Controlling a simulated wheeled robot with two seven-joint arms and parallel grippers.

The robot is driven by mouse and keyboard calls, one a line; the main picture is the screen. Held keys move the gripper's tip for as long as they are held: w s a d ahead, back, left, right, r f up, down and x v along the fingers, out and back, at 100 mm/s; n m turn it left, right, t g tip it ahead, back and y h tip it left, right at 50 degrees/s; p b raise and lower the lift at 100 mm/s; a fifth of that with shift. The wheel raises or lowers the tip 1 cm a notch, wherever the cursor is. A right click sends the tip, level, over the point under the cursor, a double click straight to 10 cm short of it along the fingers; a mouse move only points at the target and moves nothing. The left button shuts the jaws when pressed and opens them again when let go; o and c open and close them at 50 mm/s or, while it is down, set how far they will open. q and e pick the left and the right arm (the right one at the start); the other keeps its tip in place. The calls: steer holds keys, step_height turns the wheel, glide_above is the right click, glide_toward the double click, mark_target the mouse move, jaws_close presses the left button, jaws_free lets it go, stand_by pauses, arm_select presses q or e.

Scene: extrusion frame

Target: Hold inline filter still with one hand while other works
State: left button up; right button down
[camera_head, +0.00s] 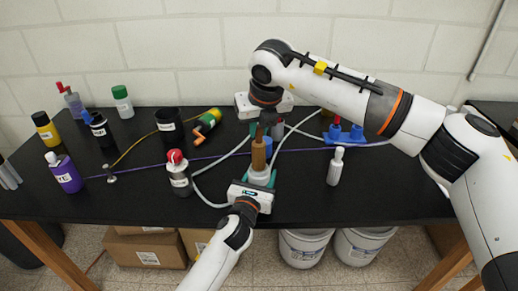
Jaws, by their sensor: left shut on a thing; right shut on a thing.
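The inline filter appears to be the upright brown cylinder (258,154) near the middle of the table. My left gripper (259,178) comes up from the front edge and is shut around its lower part with teal fingers. My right gripper (265,128) reaches in from the right and points down just behind the filter's top. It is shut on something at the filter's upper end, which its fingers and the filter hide. Pale grey tubing (222,157) loops out to both sides of the grippers.
A red-capped bottle (180,178) stands close left of the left gripper and a white bottle (335,168) to the right. A blue rack (345,133) is behind it. Several bottles, including a purple one (65,175), crowd the left. A purple cord crosses the black table (310,200).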

step_height(320, 180, up, 9)
stand_by(0.3)
arm_select(q)
steer(key=o, duration=1.1)
